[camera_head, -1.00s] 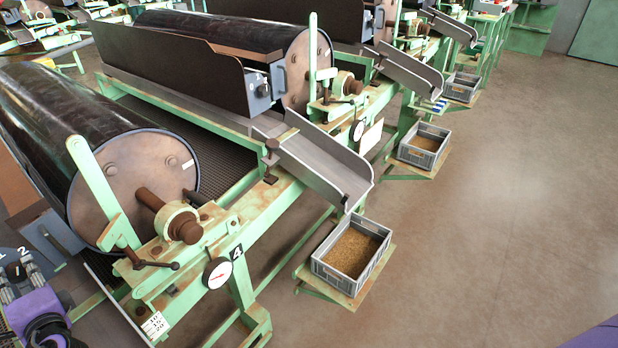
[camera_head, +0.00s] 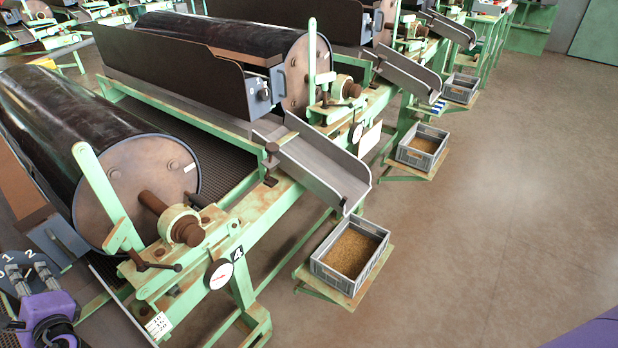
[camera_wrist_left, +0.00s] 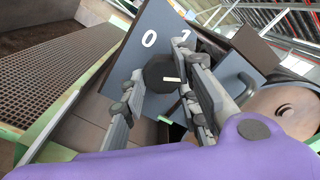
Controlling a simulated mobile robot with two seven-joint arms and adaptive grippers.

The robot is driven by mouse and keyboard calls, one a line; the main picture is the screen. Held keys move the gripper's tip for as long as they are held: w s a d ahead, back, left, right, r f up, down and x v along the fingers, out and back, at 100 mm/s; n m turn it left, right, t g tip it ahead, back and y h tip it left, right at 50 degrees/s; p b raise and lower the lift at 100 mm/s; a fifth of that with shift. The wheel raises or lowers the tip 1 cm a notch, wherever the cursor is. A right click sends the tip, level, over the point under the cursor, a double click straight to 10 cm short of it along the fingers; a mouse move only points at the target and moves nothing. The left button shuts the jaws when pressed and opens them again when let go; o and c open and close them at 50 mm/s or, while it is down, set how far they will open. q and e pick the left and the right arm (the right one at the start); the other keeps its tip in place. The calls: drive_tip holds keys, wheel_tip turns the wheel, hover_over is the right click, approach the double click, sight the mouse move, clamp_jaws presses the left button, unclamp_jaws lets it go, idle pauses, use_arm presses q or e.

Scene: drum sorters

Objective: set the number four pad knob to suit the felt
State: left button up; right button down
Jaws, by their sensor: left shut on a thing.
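The pad knob (camera_wrist_left: 160,74) is a dark knob on a blue-grey plate (camera_wrist_left: 150,40) marked 0 and 1 in the left wrist view. My left gripper (camera_wrist_left: 168,88) has its fingers on either side of the knob, shut on it. A short pale mark shows on the knob's face. In the head view, the left gripper (camera_head: 26,284) is at the lower left edge, by the plate's figures 0, 1 and 2. It hides the knob there. A number 4 label (camera_head: 237,253) marks the nearest machine. I cannot pick out the felt for certain. My right gripper is out of view.
The nearest drum (camera_head: 90,150) lies behind the plate. A green lever (camera_head: 98,190), a crank handle (camera_head: 150,262) and a round dial (camera_head: 219,273) are right of the gripper. A grey crate of grain (camera_head: 350,255) stands farther right. The floor at right is clear.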

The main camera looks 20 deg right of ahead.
use_arm(q)
drive_tip(key=shift+s+d+f, duration=0.1)
drive_tip(key=shift+s+f, duration=0.05)
drive_tip(key=shift+f, duration=0.4)
drive_tip(key=o, duration=1.1)
drive_tip(key=shift+c, duration=0.2)
drive_tip(key=shift+r, duration=0.15)
drive_tip(key=shift+r, duration=0.1)
drive_tip(key=shift+s+d, duration=0.1)
drive_tip(key=v, duration=1.1)
drive_tip(key=shift+s+d, duration=0.25)
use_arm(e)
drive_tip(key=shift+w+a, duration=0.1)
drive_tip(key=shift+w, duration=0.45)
